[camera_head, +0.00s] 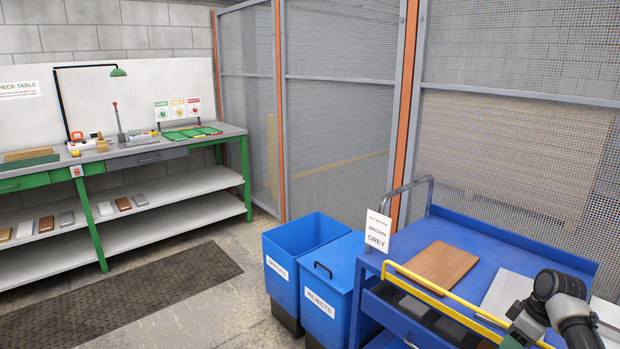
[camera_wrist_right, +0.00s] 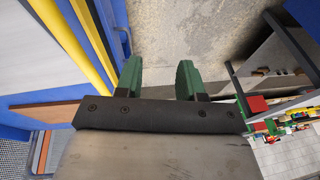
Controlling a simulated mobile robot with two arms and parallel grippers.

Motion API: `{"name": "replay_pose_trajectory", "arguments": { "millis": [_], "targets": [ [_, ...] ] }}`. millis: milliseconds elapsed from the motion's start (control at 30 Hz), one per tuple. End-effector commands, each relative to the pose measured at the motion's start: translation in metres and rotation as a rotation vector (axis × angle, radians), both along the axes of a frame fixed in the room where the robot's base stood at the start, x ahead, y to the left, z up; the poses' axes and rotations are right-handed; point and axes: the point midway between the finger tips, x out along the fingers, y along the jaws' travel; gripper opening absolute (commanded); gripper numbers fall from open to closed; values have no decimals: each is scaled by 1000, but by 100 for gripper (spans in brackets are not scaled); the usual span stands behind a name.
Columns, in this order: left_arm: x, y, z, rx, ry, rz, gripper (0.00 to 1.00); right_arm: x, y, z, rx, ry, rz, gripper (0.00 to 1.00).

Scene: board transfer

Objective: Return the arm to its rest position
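My right arm shows at the lower right of the head view, over the front right part of the blue cart (camera_head: 480,237). Its dark wrist joints are visible there, with a bit of green at the lower edge. In the right wrist view my right gripper (camera_wrist_right: 159,78) has its two green fingers apart, with nothing between them and concrete floor behind. A brown board (camera_head: 438,263) and a grey board (camera_head: 507,292) lie flat on the cart top, the grey one close to my arm. My left gripper is in neither view.
The cart has a yellow rail (camera_head: 440,290) along its front and a card sign (camera_head: 378,231). Two blue bins (camera_head: 292,262) stand left of it, the nearer labelled REJECTS. A green-framed workbench (camera_head: 150,157), a dark floor mat (camera_head: 120,295) and a mesh fence (camera_head: 335,130) lie beyond.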

Motion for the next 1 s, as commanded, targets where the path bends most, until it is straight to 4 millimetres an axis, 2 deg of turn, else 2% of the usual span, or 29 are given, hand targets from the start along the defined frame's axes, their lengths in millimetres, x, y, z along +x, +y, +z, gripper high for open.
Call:
{"name": "replay_pose_trajectory", "arguments": {
  "millis": [33, 167, 267, 400, 500, 600, 700, 800, 1000],
  "targets": [
    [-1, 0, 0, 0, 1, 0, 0, -6, 9, -13, -23, 12, 3, 38],
    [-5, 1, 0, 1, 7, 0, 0, -23, 33, -42, -81, 31, -1, 38],
    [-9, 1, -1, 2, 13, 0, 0, -45, 59, -69, -133, 40, -7, 38],
    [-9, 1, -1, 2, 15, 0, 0, -94, 108, -108, -198, 33, -35, 38],
    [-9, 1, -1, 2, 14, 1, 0, -136, 143, -124, -221, 12, -72, 38],
    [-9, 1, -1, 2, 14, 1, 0, -181, 174, -130, -226, -18, -125, 38],
    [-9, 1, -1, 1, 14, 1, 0, -221, 198, -125, -216, -48, -192, 38],
    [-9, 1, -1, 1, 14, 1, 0, -251, 213, -117, -202, -72, -252, 38],
    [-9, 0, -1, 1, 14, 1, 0, -291, 229, -96, -176, -103, -351, 38]
  ]
}}
